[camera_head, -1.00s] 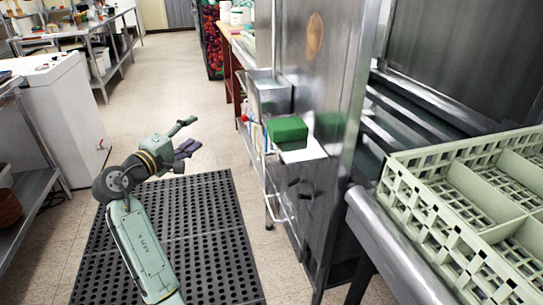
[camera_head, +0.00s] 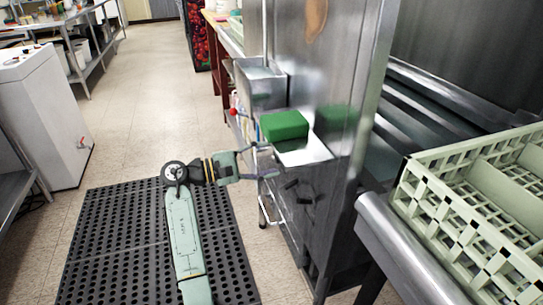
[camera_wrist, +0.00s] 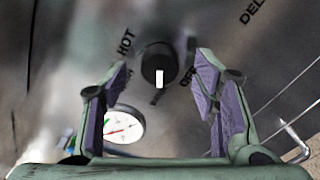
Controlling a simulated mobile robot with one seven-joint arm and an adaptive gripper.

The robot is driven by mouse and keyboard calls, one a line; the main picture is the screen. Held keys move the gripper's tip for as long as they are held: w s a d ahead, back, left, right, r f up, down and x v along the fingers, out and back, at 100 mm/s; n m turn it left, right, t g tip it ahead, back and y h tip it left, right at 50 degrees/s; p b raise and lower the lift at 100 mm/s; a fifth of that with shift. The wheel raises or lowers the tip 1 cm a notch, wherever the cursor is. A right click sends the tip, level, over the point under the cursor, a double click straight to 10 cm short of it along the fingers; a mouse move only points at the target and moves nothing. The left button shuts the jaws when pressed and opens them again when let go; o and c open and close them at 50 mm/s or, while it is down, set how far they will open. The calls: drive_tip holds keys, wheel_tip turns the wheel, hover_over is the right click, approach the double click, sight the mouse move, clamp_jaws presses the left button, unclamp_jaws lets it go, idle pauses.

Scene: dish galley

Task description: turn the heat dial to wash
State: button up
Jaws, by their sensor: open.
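The heat dial (camera_wrist: 158,62) is a round black knob with a white mark on its lower side, on a grey metal panel in the wrist view. HOT reads at its upper left and OFF at its lower right. A label at its lower left is partly hidden by a finger; I cannot read WASH anywhere. My gripper (camera_wrist: 157,78) is open, its purple-padded fingers on either side of the dial, with gaps showing. In the head view my gripper (camera_head: 266,164) is at the steel machine's side; I cannot pick out the dial there.
A white round gauge (camera_wrist: 123,124) sits below left of the dial. In the head view a green block (camera_head: 284,126) lies on a ledge above the panel, beside a steel box (camera_head: 261,84). A pale green dish rack (camera_head: 470,215) stands at right. A black mat (camera_head: 120,235) covers the floor.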

drive_tip(key=shift+x, duration=0.85)
drive_tip(key=shift+c, duration=0.3)
drive_tip(key=c, duration=1.1)
